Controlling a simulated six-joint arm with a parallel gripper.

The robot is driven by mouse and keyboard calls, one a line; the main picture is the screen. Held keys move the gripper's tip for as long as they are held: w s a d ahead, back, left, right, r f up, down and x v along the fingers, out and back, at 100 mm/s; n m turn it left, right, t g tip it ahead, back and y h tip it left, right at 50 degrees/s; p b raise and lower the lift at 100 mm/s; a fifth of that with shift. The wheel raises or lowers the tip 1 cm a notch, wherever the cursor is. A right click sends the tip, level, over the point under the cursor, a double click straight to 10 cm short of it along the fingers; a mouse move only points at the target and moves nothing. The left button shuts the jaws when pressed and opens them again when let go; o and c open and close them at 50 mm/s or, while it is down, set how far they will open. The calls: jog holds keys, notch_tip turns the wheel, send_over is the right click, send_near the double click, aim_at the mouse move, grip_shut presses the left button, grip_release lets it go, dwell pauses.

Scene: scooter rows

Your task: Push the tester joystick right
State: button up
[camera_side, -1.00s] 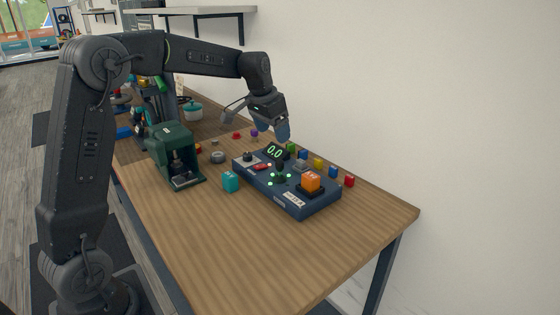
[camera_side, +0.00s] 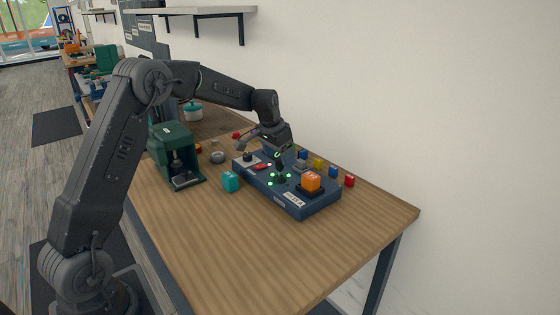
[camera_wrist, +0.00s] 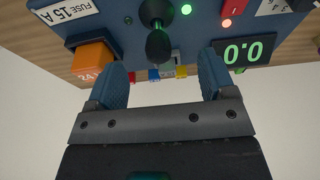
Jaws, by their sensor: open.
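The tester (camera_side: 310,204) is a dark blue box on the wooden bench. In the wrist view the joystick (camera_wrist: 158,42) points toward me, between and beyond my fingertips. One light by it is green and another is red-orange. My gripper (camera_side: 270,142) is low over the back part of the tester, close to the joystick. In the wrist view my gripper (camera_wrist: 162,78) is open, its two blue fingers apart with nothing between them. I cannot tell whether it touches the joystick.
An orange block (camera_side: 312,181) sits on the tester's front end. The 0.0 display (camera_wrist: 243,51) is beside the right finger in the wrist view. Small coloured cubes line the far side. The bench front is clear.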

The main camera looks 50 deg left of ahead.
jog(key=shift+w+f, duration=0.15)
jog(key=shift+f, duration=0.5)
jog(key=shift+d, duration=0.4)
jog(key=shift+d, duration=0.35)
jog(key=shift+d, duration=0.35)
